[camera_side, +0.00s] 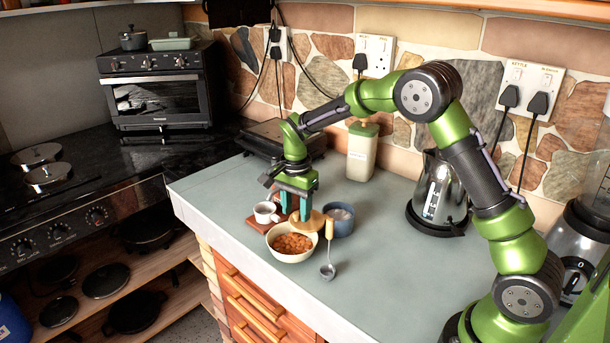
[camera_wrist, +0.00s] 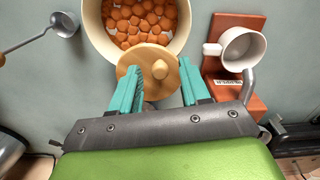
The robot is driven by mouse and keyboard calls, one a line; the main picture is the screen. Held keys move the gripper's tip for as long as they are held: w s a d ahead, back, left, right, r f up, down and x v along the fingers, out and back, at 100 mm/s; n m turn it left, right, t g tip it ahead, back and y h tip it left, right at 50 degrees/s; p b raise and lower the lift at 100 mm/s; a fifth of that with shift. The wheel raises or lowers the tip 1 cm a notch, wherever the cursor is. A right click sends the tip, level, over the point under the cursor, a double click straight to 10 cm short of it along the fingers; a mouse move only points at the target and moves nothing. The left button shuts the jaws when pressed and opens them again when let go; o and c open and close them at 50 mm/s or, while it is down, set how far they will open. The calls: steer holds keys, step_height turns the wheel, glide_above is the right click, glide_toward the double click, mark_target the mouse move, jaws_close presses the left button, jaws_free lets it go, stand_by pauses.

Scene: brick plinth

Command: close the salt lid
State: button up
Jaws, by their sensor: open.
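The round wooden lid (camera_side: 308,224) with a knob is just behind the bowl. In the wrist view the lid (camera_wrist: 133,72) overlaps the bowl's near rim; I cannot tell whether they touch. My gripper (camera_side: 294,214) points down over the lid, its teal fingers open. In the wrist view my gripper (camera_wrist: 172,82) has the knob between its fingers, closer to the left one, with a gap to the right one. A blue-grey pot (camera_side: 345,229) with pale contents, apparently the salt, stands uncovered right of the lid. I cannot make the pot out for certain in the wrist view.
A cream bowl (camera_side: 290,257) of orange pieces stands in front, with a ladle (camera_side: 328,270) to its right. A white cup (camera_side: 265,212) sits on a reddish-brown block to the left. A kettle (camera_side: 438,190) and lidded canister (camera_side: 361,155) stand behind. The right-front counter is clear.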

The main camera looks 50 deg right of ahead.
jaws_close()
steer(key=shift+w+d, duration=0.1)
stand_by(0.5)
